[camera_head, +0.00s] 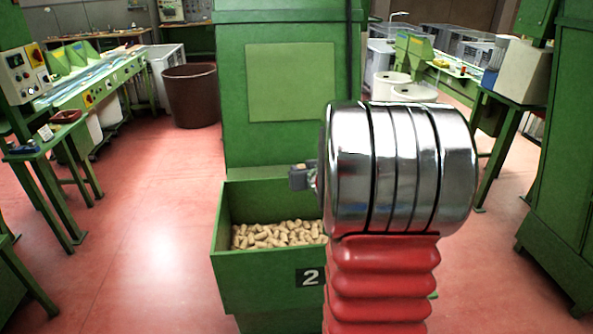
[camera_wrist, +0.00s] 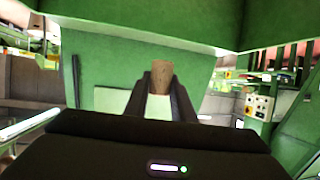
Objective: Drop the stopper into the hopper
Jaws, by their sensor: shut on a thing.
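In the wrist view a brown cork stopper (camera_wrist: 161,78) stands between the two dark fingers of my gripper (camera_wrist: 160,84), which is shut on it. Its upper part shows above the fingertips. The green hopper (camera_head: 262,273), marked with a 2, holds many loose corks (camera_head: 270,235) and stands at the foot of a green machine. My gripper appears above the hopper in the head view. My arm hides the hopper's right side.
The tall green machine (camera_head: 289,150) rises behind the hopper. Green work benches stand at the left (camera_head: 75,80) and right (camera_head: 530,100). A brown bin (camera_head: 190,97) stands at the back left. The red floor (camera_head: 150,230) is clear to the left of the hopper.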

